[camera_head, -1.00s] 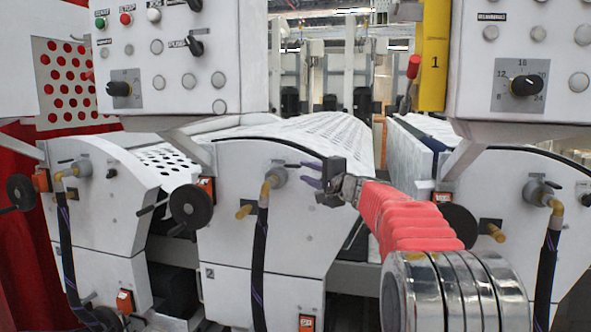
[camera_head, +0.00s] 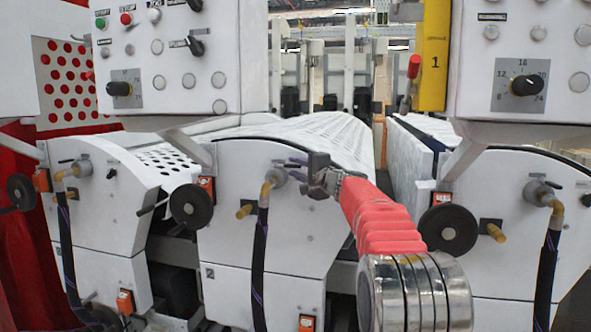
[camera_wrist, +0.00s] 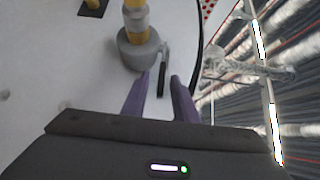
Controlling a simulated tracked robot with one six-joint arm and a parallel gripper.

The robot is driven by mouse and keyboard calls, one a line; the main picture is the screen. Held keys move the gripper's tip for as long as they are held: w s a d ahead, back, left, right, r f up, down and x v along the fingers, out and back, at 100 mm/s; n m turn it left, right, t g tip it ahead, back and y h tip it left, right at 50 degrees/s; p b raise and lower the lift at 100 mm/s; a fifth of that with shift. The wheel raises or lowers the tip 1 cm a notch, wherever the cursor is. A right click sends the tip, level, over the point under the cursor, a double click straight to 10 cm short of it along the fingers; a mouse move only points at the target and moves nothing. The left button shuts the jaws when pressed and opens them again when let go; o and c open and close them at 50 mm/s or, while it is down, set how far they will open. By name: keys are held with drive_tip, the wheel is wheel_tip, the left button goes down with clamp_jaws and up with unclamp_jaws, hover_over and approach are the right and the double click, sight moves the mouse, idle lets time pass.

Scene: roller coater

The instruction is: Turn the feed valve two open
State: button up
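The feed valve on the machine unit marked 2 is a grey round fitting (camera_head: 276,176) with a yellow elbow and black hose below it. In the wrist view the grey fitting (camera_wrist: 139,50) has a thin black lever (camera_wrist: 163,70) beside it, pointing toward me. My gripper (camera_head: 297,169) is just right of the fitting in the head view. In the wrist view my gripper (camera_wrist: 160,78) has its two purple fingers apart, with the lever's end appearing between them. I cannot tell whether either finger touches the lever. In the head view my gripper partly hides the lever.
A black handwheel (camera_head: 191,206) and a yellow knob (camera_head: 244,211) sit left of and below the valve on the same white panel. Control boxes (camera_head: 180,60) hang above. Another handwheel (camera_head: 449,231) is on the right unit. A gap with rollers lies behind my arm.

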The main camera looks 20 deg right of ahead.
clamp_jaws()
drive_tip(key=shift+f, duration=0.25)
idle(1.0)
